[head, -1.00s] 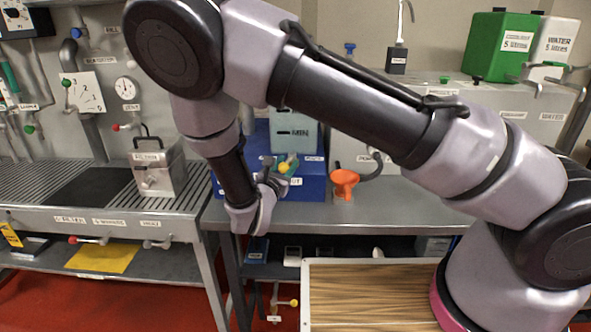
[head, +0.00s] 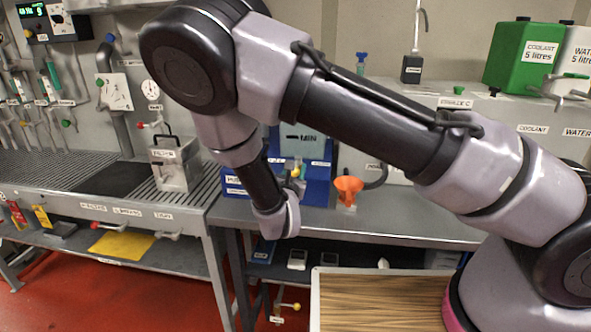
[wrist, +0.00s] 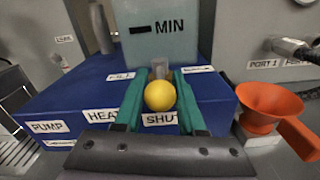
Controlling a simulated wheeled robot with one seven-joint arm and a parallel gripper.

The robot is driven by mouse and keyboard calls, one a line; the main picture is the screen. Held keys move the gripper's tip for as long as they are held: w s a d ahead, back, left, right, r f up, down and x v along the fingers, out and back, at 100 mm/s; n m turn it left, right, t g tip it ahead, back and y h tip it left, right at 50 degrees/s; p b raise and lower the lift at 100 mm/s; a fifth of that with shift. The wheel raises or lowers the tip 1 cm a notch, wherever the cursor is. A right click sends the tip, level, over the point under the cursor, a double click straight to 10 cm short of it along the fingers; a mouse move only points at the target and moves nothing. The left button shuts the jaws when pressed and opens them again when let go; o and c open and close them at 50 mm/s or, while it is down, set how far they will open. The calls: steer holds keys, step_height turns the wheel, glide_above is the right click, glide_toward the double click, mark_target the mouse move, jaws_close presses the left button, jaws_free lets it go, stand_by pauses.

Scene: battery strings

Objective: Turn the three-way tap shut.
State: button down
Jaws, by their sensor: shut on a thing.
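The three-way tap's yellow ball knob (wrist: 160,95) sits between the two green fingers of my gripper (wrist: 158,78), which is shut on it. A pale, clear stub stands just behind the knob. The tap is on the front of a blue box (wrist: 60,104) with PUMP, HEAT, FILL and partly covered SHUT labels. The knob lies just above the SHUT label (wrist: 160,118). The tap body is mostly hidden. In the head view the yellow knob (head: 295,172) shows small beside my wrist, against the blue box (head: 318,190).
A tank marked MIN (wrist: 160,35) stands on the blue box. An orange funnel (wrist: 262,108) is close on the right, beside a PORT 1 pipe fitting (wrist: 290,47). A grey slatted bench (head: 100,195) with a metal can (head: 175,165) lies to the left.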

steer(key=c, duration=0.5)
jaws_free()
steer(key=shift+c, duration=0.2)
steer(key=s+a, duration=0.1)
steer(key=s, duration=0.9)
steer(key=shift+s, duration=0.4)
steer(key=d+r+m+g+h, duration=0.2)
steer(key=d+r+m+g, duration=0.25)
steer(key=d+m, duration=0.3)
steer(key=d+r+m+g+h, duration=0.35)
steer(key=d+m+g, duration=0.2)
steer(key=d, duration=0.35)
steer(key=d+r+m+g+h, duration=0.2)
steer(key=d+r+m+g, duration=0.2)
steer(key=d+m, duration=0.4)
steer(key=s+d+r+m+t+y, duration=0.1)
steer(key=s+d+r+m+y, duration=0.1)
steer(key=r+m, duration=0.3)
steer(key=s+d+r+m+t+y, duration=0.1)
steer(key=s+r+m+y, duration=0.3)
steer(key=r, duration=0.4)
steer(key=s+d+r+m+t+y, duration=0.1)
steer(key=s+d+r+m+y, duration=0.2)
steer(key=r+m+y, duration=0.2)
steer(key=shift+s+d+r+m, duration=0.25)
steer(key=shift+r+m, duration=0.55)
steer(key=shift+m, duration=0.1)
